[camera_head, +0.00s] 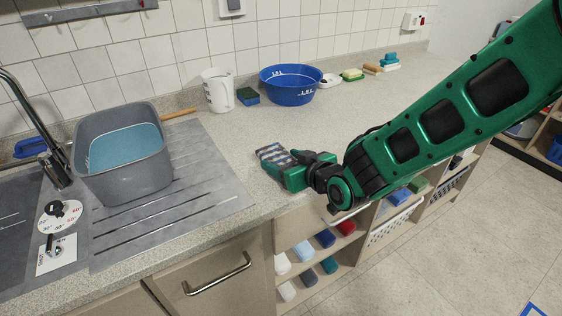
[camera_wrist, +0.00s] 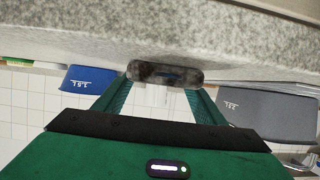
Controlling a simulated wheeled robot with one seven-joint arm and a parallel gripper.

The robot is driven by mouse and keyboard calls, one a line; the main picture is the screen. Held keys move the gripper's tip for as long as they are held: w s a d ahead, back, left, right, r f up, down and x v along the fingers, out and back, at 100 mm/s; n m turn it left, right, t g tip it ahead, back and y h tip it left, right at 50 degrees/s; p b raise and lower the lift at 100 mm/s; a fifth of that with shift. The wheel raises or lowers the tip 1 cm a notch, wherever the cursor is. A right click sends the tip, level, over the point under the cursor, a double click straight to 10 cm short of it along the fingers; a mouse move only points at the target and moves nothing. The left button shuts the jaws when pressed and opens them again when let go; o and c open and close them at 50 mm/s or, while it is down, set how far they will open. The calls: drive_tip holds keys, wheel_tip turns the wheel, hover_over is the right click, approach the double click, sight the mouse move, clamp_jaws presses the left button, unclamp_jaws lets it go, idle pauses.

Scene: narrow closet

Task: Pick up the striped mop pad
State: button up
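The striped mop pad (camera_head: 270,154) is grey-blue and pale banded and lies at the counter's front part, right of the sink drainboard. My gripper (camera_head: 303,170) reaches it from the right, low over the counter, with the pad at its fingers. In the wrist view, which is upside down, the pad (camera_wrist: 165,73) shows end-on as a dark mottled bar. It spans the gap between the tips of my two green fingers (camera_wrist: 163,100). The fingers stand apart with the pad between or just past their tips. I cannot tell whether they press on it.
A grey basin (camera_head: 125,170) stands left on the drainboard. A white jug (camera_head: 218,92), a blue bowl (camera_head: 288,86) and small sponges and brushes line the back wall. Open shelves (camera_head: 320,255) lie below the counter. The counter around the pad is clear.

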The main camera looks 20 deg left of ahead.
drive_tip(key=c, duration=0.5)
drive_tip(key=shift+o, duration=0.2)
